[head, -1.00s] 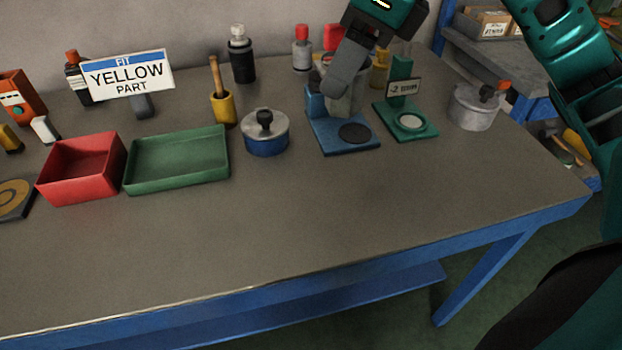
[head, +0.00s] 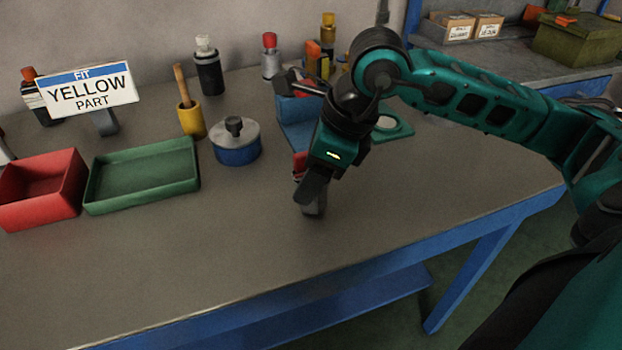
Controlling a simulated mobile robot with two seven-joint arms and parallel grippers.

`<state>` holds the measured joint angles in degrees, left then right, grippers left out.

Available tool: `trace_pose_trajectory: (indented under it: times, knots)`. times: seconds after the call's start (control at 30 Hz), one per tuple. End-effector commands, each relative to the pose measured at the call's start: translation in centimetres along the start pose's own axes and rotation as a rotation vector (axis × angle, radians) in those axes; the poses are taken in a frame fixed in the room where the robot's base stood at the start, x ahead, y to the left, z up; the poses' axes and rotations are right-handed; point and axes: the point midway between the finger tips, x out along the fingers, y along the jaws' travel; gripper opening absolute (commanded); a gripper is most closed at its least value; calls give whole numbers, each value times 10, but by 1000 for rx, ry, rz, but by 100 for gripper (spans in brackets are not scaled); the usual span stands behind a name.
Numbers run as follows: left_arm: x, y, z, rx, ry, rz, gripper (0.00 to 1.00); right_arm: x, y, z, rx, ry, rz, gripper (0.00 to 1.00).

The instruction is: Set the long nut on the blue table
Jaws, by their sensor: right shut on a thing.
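My right gripper (head: 312,198) points down over the front middle of the blue table (head: 240,235), which has a grey top and blue frame. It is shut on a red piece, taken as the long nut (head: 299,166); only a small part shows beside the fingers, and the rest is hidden. The fingertips are close to the table top; I cannot tell whether the nut touches it. My left gripper is not in view.
A blue-and-silver lidded pot (head: 237,150), a green tray (head: 145,178) and a red bin (head: 40,190) stand to the left. A blue stand (head: 290,108) and a green stand (head: 398,128) are behind my right arm. The front table top is clear.

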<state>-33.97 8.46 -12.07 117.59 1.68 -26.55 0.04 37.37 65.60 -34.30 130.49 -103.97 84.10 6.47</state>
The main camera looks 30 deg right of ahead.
Motion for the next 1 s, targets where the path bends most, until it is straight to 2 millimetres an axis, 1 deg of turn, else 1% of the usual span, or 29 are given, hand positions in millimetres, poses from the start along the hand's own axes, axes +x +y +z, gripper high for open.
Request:
trace_pose_trajectory:
  times: [0.03,0.07,0.27,0.4,0.43,0.6,0.7,0.9,1.0]
  knots:
    - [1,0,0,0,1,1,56,5,0,-2,1,0,-2,6]
    - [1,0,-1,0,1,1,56,5,0,-2,0,-1,-2,6]
    - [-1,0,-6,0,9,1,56,4,-1,-2,0,-2,-3,6]
    - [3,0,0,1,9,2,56,9,-1,-4,0,-2,-3,6]
    - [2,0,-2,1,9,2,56,8,0,-4,0,0,-2,50]
    - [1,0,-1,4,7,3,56,8,0,-3,1,0,-2,66]
    - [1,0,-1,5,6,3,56,8,0,-3,1,0,-1,74]
    - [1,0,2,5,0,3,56,7,0,-3,1,0,-1,74]
    - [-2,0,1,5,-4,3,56,4,0,-2,1,0,-1,74]
